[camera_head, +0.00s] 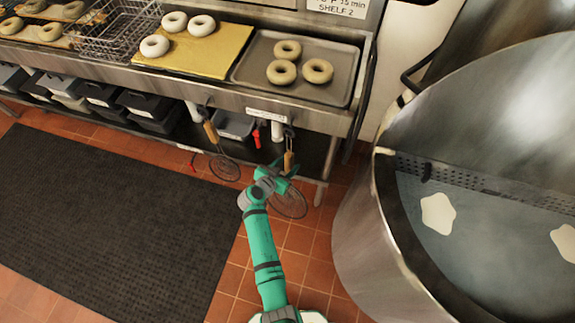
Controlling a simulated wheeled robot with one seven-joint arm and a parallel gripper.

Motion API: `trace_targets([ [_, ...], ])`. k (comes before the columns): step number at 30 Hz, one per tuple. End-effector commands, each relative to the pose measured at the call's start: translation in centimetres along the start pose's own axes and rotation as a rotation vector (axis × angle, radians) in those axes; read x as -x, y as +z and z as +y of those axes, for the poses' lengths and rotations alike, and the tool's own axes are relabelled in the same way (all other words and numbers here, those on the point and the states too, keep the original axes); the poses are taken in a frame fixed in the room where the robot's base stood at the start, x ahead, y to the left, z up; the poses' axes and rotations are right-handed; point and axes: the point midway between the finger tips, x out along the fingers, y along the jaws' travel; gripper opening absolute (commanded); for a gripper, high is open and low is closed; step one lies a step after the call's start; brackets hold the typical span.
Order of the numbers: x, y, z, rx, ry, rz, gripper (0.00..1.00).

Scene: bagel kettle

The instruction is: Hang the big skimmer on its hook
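A skimmer with a wooden handle (289,161) and a round wire head (290,204) is upright at the front of the steel counter, near its right leg. Its upper end is close to the counter's front edge; I cannot tell whether it sits on a hook. My gripper (284,176) is at the lower part of this handle, and overlaps it in the picture. Its fingers are too small to show whether they are closed on it. A second skimmer (224,168) hangs to the left, its handle (210,131) under the counter edge. It looks slightly smaller.
The counter (180,87) holds bagels on a yellow board (215,62) and a grey tray (345,85). A red-handled tool (256,138) hangs between the skimmers. Dark bins stand below. A large steel kettle (365,245) is at right. A black mat (110,225) covers the floor left.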

Motion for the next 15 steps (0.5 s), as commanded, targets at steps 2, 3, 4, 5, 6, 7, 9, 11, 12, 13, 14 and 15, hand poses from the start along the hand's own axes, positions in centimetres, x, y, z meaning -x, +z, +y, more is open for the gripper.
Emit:
trace_targets([
  [2,0.0,0.0,0.0,0.0,0.0,-0.001,0.45],
  [3,0.0,0.2,0.1,0.001,0.001,-0.003,0.45],
  [4,0.0,0.2,0.1,0.001,0.001,-0.003,0.45],
  [5,0.1,0.2,0.1,0.001,0.001,-0.003,0.45],
  [6,0.2,0.2,0.1,0.001,0.001,-0.002,0.45],
  [7,0.3,0.2,0.1,0.001,0.001,-0.002,0.45],
  [9,1.0,0.1,0.1,0.001,0.001,-0.002,0.45],
  [11,1.8,0.2,0.0,0.002,-0.001,-0.001,0.45],
  [12,2.5,0.2,0.0,0.002,-0.001,-0.001,0.45],
  [13,3.0,0.2,0.0,0.002,-0.002,-0.001,0.45],
  [14,3.6,0.1,0.0,0.001,-0.002,0.0,0.45],
  [15,4.4,0.1,0.1,0.002,-0.001,-0.001,0.45],
])
